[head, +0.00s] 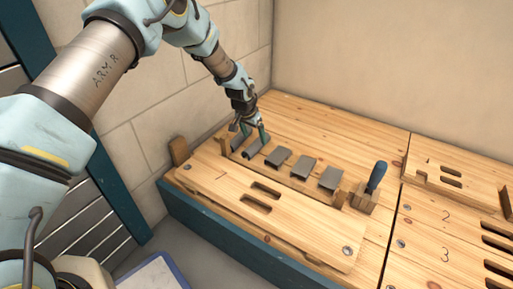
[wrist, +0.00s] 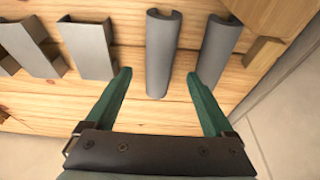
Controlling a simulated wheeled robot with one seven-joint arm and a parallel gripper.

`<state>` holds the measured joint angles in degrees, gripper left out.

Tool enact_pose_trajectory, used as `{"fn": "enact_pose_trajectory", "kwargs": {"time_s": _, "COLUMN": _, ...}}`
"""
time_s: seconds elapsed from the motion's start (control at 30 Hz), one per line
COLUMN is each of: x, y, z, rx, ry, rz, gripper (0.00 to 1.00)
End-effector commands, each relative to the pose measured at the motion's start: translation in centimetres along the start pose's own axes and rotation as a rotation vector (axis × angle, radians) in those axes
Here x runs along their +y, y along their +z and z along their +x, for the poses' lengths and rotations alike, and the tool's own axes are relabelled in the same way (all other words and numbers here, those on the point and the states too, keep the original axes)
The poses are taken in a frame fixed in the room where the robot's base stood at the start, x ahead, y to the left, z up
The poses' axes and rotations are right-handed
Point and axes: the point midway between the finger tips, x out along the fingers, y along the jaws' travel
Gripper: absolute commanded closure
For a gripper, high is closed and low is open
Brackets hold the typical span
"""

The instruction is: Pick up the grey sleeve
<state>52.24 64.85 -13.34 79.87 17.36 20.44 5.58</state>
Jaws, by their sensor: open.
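Several grey pieces lie in a row on the wooden bench. Two in the wrist view are long and rounded with a curved, hollow end, like sleeves. One grey sleeve (wrist: 162,52) lies between my open fingers, and a second (wrist: 221,45) lies just outside the right finger. In the head view they are the two leftmost pieces, and my gripper (head: 250,131) is right over them. My gripper also shows in the wrist view (wrist: 158,76), with green fingers apart and nothing held. I cannot tell the fingertips' height above the wood.
Angular grey pieces (wrist: 88,51) lie left of the sleeves in the wrist view. A wooden block (wrist: 265,55) stands close on the right. In the head view, a slotted board (head: 225,195) lies in front, and a blue-handled tool (head: 376,176) stands at the row's right end.

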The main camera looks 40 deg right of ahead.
Motion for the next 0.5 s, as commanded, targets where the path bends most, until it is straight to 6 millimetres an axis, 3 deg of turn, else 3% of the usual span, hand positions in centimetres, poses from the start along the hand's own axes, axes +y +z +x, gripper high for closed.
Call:
{"fn": "enact_pose_trajectory", "kwargs": {"time_s": 0.3, "x": 0.2, "y": 0.4, "z": 4.6, "rx": 0.0, "ry": 0.001, "rz": -0.001, "gripper": 0.12}}
{"fn": "enact_pose_trajectory", "kwargs": {"time_s": 0.5, "x": 0.1, "y": 0.3, "z": 4.6, "rx": 0.0, "ry": 0.0, "rz": -0.001, "gripper": 0.12}}
